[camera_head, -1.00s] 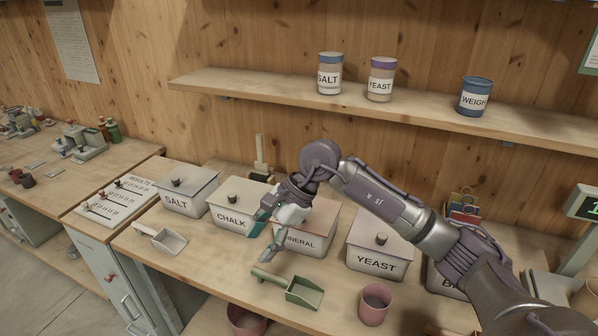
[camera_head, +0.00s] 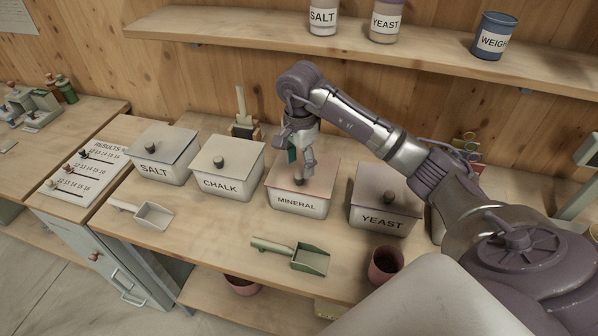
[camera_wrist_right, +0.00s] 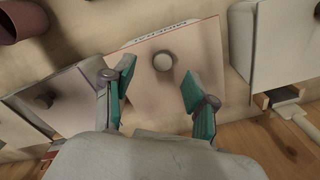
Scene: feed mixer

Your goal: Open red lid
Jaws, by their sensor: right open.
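The MINERAL box (camera_head: 298,203) stands in the row of boxes on the bench. Its pale reddish lid (camera_head: 325,176) is on the box, and a round knob (camera_head: 299,179) sits on the lid. My right gripper (camera_head: 299,164) is above this lid, pointing down, and partly covers it. In the right wrist view, the open fingers of my right gripper (camera_wrist_right: 158,90) are apart over the reddish lid (camera_wrist_right: 200,45). The knob (camera_wrist_right: 163,61) shows ahead of the gap between them, and nothing is held. My left gripper is not in view.
The CHALK box (camera_head: 220,184) and the YEAST box (camera_head: 382,219) stand on either side, with the SALT box (camera_head: 155,170) farther left. A green scoop (camera_head: 309,259) and a reddish cup (camera_head: 385,265) are in front. A shelf (camera_head: 420,52) runs above.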

